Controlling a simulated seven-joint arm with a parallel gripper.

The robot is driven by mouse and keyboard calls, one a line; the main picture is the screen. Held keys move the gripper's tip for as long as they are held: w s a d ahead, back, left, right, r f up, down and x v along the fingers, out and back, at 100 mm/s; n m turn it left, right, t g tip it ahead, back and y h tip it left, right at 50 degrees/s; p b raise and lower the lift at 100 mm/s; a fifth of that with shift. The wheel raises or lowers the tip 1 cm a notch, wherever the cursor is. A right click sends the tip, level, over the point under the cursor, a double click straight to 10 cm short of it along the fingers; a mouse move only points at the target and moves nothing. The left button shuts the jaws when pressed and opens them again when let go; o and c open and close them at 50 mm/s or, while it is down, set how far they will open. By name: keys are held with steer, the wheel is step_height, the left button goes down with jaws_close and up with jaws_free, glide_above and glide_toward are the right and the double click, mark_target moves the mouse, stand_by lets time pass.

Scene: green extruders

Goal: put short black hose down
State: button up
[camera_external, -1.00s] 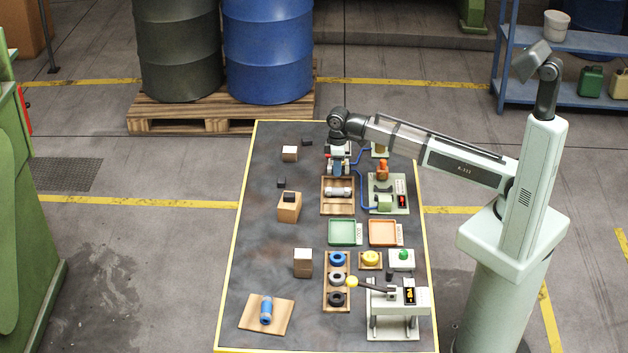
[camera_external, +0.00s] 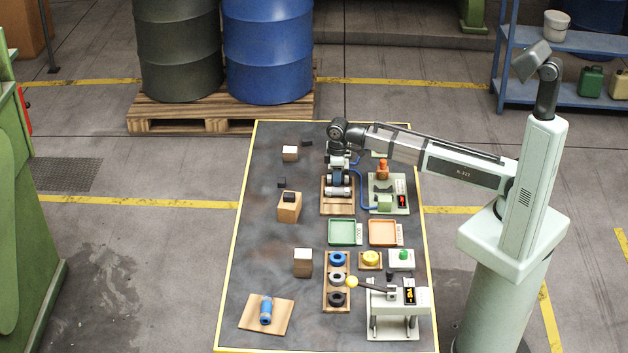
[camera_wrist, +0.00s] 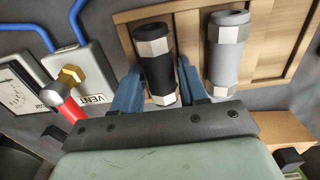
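The short black hose (camera_wrist: 156,68), with metal fittings at its ends, lies between the blue fingers of my gripper (camera_wrist: 160,80) in the wrist view. The fingers appear closed against its sides. In the external view my gripper (camera_external: 339,168) is low over the wooden tray (camera_external: 327,208), with the dark hose crosswise under it at the tray's far part. A grey hose (camera_wrist: 227,50) with metal fittings lies in the tray, parallel to the black one and apart from it. Whether the black hose touches the tray floor is hard to tell.
The vent unit (camera_wrist: 85,78) with a red-handled lever and blue tubes stands close to my gripper. Green (camera_external: 342,243) and orange (camera_external: 383,245) trays lie nearer the front. A wooden block (camera_external: 289,212) stands left of the tray.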

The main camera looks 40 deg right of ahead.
steer(key=o, duration=0.3)
steer(key=shift+r, duration=0.15)
step_height(320, 180, up, 12)
steer(key=shift+r, duration=0.1)
stand_by(0.6)
stand_by(0.4)
